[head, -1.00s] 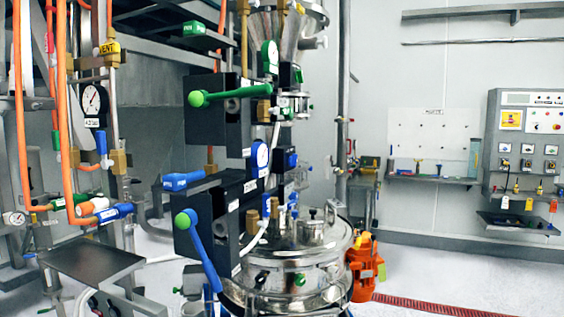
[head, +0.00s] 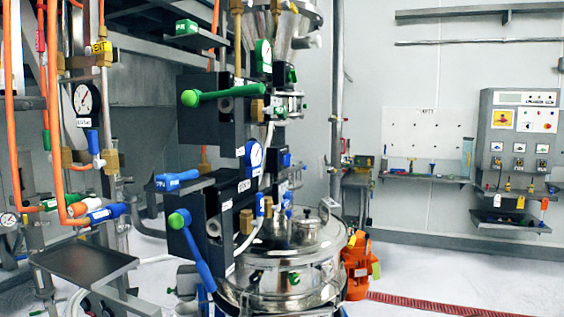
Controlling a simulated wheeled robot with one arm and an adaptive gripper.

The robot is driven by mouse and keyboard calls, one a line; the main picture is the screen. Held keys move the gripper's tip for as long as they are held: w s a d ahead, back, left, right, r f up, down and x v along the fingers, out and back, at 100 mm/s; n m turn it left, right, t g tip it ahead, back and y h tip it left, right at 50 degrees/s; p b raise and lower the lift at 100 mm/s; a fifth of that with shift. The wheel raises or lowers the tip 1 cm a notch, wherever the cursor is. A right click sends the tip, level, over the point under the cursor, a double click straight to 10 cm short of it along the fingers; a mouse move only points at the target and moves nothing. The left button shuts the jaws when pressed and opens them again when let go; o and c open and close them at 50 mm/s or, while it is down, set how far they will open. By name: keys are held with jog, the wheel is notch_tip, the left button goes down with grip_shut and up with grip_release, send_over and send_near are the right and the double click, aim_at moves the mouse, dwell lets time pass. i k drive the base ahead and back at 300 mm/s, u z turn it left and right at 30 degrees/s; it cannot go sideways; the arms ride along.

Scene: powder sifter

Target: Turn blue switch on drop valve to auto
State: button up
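A long blue lever (head: 204,262) with a green round hub (head: 179,219) is mounted on the lower black valve box (head: 195,222). It points steeply down and to the right. I cannot tell which blue part is the drop valve's switch, and no auto mark is legible. My gripper is not in view.
A green lever (head: 222,93) is on the upper black box (head: 213,130). A steel vessel (head: 290,255) stands at right of the valves, with an orange motor (head: 357,265) beside it. Orange pipes and a dark tray (head: 84,266) crowd the left. Floor is open at the right.

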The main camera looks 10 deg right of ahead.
aim_at(287, 160)
jog(key=k, duration=0.5)
jog(key=z, duration=1.2)
jog(key=i, duration=1.05)
jog(key=u, duration=1.5)
